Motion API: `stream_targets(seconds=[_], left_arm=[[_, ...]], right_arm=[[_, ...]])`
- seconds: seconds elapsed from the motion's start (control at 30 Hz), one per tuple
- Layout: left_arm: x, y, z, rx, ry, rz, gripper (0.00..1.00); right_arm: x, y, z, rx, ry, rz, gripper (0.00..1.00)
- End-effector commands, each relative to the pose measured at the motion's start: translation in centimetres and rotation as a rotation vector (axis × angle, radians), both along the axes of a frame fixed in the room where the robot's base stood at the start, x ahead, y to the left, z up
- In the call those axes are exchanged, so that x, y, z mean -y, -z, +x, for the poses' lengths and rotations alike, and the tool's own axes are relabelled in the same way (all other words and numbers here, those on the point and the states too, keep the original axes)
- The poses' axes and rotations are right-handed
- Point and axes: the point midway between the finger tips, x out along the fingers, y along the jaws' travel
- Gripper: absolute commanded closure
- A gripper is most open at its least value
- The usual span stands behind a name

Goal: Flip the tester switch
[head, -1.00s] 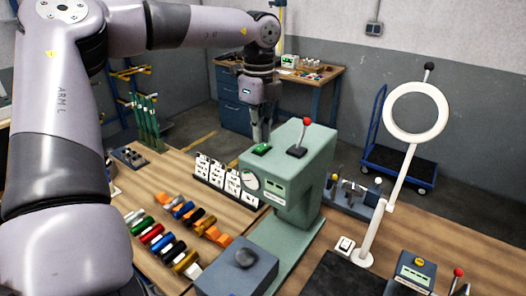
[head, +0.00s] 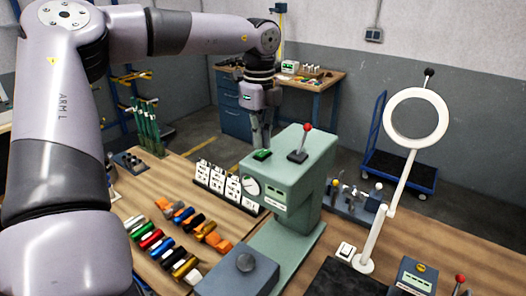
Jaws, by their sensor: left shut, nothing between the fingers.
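The tester (head: 281,180) is a pale green machine with a round dial and a small display on its front. A small green rocker switch (head: 262,155) sits on its top at the left, and a red-ball lever (head: 304,142) stands to the right of it. My left gripper (head: 264,146) points down, shut and empty, with its fingertips right at the far side of the green switch. I cannot tell whether they touch it. My right gripper is not in view.
White cards (head: 217,181) stand left of the tester, with several coloured cylinders (head: 172,243) in front of them. A ring magnifier (head: 415,118) rises at the right, beside a small white switch (head: 345,250). A blue cart (head: 399,168) stands behind on the floor.

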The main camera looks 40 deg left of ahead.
Motion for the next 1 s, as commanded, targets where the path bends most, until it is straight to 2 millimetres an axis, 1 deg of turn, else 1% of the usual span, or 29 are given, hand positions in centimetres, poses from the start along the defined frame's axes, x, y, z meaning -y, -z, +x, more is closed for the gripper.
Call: stream_targets(seconds=[0.43, 1.0], left_arm=[[0.0, 0.08, 0.0, 0.0, 0.0, 0.0, 1.0], [0.01, 0.93, -0.01, 0.0, 0.0, 0.0, 1.0]], right_arm=[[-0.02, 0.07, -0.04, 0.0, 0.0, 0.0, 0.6], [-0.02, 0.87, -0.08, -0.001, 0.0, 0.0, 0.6]])
